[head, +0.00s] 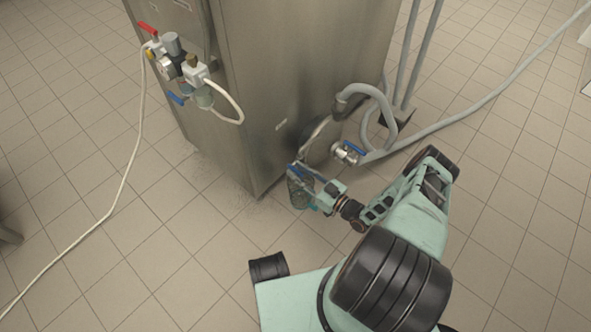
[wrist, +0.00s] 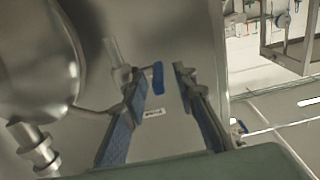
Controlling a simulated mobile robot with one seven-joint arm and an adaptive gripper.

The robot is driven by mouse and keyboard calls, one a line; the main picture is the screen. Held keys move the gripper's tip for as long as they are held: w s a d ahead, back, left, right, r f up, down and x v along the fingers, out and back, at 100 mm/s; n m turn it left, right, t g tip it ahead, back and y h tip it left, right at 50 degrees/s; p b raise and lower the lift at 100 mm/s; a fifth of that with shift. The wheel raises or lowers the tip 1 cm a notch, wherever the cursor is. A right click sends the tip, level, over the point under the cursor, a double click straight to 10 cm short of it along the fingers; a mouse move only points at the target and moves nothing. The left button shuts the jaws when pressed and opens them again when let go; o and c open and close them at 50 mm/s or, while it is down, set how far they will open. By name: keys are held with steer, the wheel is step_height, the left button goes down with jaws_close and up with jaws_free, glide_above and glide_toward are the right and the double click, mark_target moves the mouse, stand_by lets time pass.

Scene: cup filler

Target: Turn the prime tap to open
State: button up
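A small tap with a blue lever (wrist: 158,78) shows in the wrist view, on a metal fitting (wrist: 121,72) close to the steel cabinet wall. My gripper (wrist: 160,88) is open, with its blue-padded fingers on either side of the lever. Gaps seem to show between lever and fingers; I cannot tell whether either touches it. In the head view my gripper (head: 298,183) is low beside the cabinet's near right corner. The tap there is hard to tell from the fingers. No tap is marked as prime in a way I can read.
The steel cabinet (head: 285,65) stands close ahead. A second blue-handled valve (head: 350,150) on a grey hose (head: 425,137) is right of my gripper. A rounded metal housing (wrist: 38,55) is close on the left in the wrist view. A regulator group (head: 170,62) hangs at the cabinet's left.

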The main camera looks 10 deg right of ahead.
jaws_close()
